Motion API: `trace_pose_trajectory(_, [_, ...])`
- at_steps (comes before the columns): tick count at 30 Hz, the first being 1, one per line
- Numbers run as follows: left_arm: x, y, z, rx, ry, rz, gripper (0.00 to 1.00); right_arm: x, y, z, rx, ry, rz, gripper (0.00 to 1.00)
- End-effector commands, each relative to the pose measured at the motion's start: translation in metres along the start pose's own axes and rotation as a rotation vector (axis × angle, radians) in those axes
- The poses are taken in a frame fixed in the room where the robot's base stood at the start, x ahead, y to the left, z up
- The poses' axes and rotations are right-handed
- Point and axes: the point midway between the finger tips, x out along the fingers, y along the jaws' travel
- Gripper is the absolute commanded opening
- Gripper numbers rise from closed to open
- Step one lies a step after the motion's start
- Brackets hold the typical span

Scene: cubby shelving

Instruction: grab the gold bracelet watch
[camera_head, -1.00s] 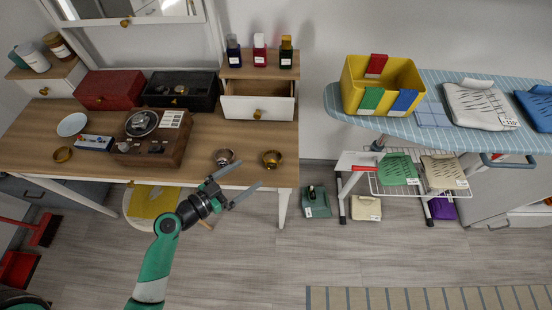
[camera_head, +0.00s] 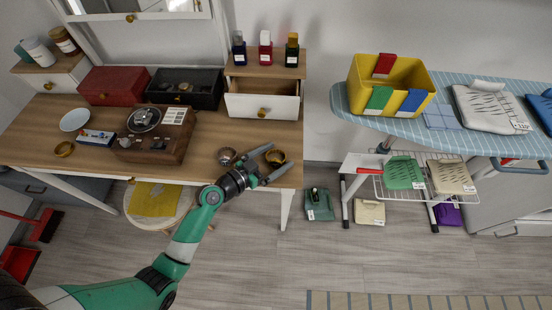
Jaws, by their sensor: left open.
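A round gold band, which looks like the gold bracelet watch (camera_head: 275,157), stands near the front right of the wooden dressing table. My left gripper (camera_head: 280,157) is open at the table's front edge, with its two fingers pointing right and reaching to either side of this gold band. I cannot tell whether the fingers touch it. A silver-brown watch (camera_head: 226,155) is just left of the fingers. Another gold band (camera_head: 64,149) lies at the table's far left; its details are too small to tell. My right gripper is not in view.
A brown wooden box (camera_head: 160,148) with dials stands left of the watches. An open white drawer (camera_head: 262,107) juts out behind them. The wooden table (camera_head: 205,130) has clear room behind the watches. An ironing board with a yellow bin (camera_head: 355,85) is at the right.

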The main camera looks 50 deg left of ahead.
Motion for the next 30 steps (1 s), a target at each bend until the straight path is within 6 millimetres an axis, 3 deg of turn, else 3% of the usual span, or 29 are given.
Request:
trace_pose_trajectory(3, [-0.001, 0.0, 0.0, 0.0, 0.0, 0.0, 0.98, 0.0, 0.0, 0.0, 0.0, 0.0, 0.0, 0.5])
trace_pose_trajectory(16, [-0.001, 0.0, 0.0, 0.0, -0.001, 0.0, 0.21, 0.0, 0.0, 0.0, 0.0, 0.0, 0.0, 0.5])
trace_pose_trajectory(25, [-0.004, 0.0, -0.003, -0.001, 0.0, -0.001, 0.21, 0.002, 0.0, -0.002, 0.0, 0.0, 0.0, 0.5])
trace_pose_trajectory(30, [-0.019, -0.001, -0.015, -0.001, 0.001, -0.003, 0.21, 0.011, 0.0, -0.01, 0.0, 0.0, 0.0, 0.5])
